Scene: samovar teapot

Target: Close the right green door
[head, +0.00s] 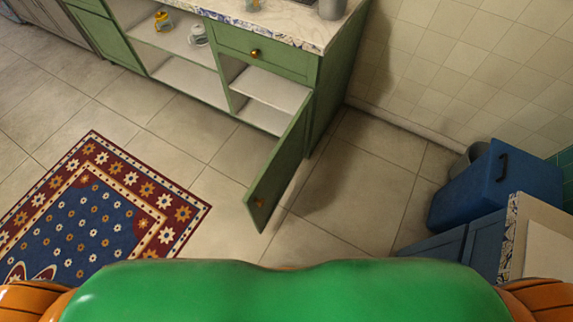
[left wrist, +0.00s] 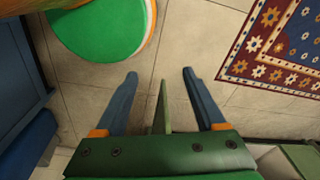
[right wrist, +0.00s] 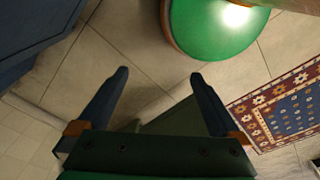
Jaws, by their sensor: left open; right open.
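The right green door (head: 278,175) of the cabinet stands wide open in the head view, swung out over the floor, with a small knob (head: 258,202) near its free end. Its opening shows white shelves (head: 270,88). Neither gripper shows in the head view. In the left wrist view my left gripper (left wrist: 160,74) is open and empty. A thin green panel (left wrist: 161,108), which looks like the door, shows between its fingers; I cannot tell contact. In the right wrist view my right gripper (right wrist: 160,74) is open, with a dark green surface (right wrist: 168,120) partly hidden behind its base.
A green drawer (head: 262,52) with a brass knob is shut above the opening. Cups (head: 198,34) stand on the open shelf to the left. A blue bin (head: 497,186) and a blue cabinet (head: 440,250) are at the right. A patterned rug (head: 95,215) lies left; tiled floor around the door is clear.

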